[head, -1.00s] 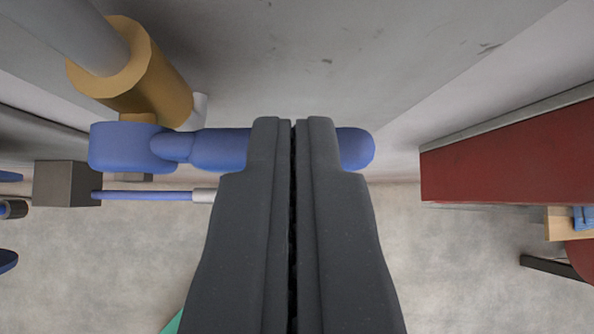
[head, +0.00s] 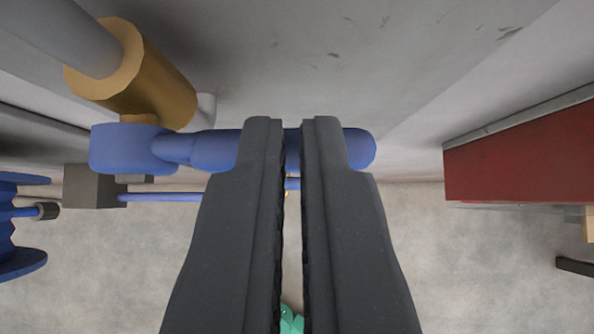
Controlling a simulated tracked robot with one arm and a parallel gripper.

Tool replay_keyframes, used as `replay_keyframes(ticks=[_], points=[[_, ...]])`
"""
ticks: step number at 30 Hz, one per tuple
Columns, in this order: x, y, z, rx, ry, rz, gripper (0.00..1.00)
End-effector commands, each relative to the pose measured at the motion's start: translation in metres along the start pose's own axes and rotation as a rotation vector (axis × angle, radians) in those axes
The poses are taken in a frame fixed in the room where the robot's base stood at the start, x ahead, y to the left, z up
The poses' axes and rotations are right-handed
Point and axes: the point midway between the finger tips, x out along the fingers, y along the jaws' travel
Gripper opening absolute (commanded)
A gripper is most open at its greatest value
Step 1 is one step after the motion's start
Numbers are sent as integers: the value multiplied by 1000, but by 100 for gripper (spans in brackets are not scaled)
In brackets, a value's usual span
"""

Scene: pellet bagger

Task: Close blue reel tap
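The blue reel tap has a brass body (head: 150,85) at the upper left and a long blue lever handle (head: 205,149) pointing right across the picture. The rounded handle end (head: 358,148) shows to the right of my gripper. My gripper (head: 293,125) is in front of the handle, its fingers slightly apart with a narrow gap. Blue shows through the gap, and the fingers hide part of the handle. I cannot tell whether the fingers touch it.
A grey pipe (head: 65,35) runs into the brass body. A blue reel (head: 18,225) is at the left edge, near a grey block (head: 93,187) with a thin blue rod (head: 160,197). A red box (head: 520,155) stands right. A green thing (head: 290,322) shows low between the fingers.

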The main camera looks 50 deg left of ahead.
Motion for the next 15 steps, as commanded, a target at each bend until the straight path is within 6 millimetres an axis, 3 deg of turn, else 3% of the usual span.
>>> replay_keyframes(ticks=[9, 15], points=[[9, -14, 9, 0, -15, -8, 0], [5, -15, 4, 1, -18, -10, 0]])
